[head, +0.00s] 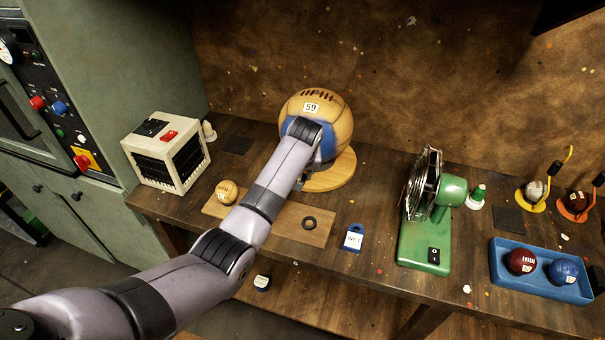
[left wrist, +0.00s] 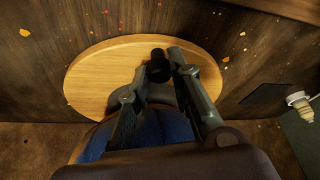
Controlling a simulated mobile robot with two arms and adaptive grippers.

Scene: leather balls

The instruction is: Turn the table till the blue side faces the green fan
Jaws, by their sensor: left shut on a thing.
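A large tan leather ball (head: 330,108) with label 59 sits on a round wooden turntable (head: 335,178) at the back middle. Its blue side (head: 328,148) faces the front, partly hidden by my left arm. The green fan (head: 452,190) stands to the right, its wire cage turned left toward the turntable side. My left gripper (head: 300,182) is low at the turntable's front, mostly hidden by my wrist. In the left wrist view my gripper (left wrist: 158,66) is shut on a black knob (left wrist: 158,68) at the turntable (left wrist: 95,75). My right gripper is out of view.
A small tan ball (head: 227,191) and a black ring (head: 309,223) lie on a wooden board (head: 285,220) in front. A white heater-like box (head: 166,150) stands left. A blue tray (head: 540,282) holds two balls at right.

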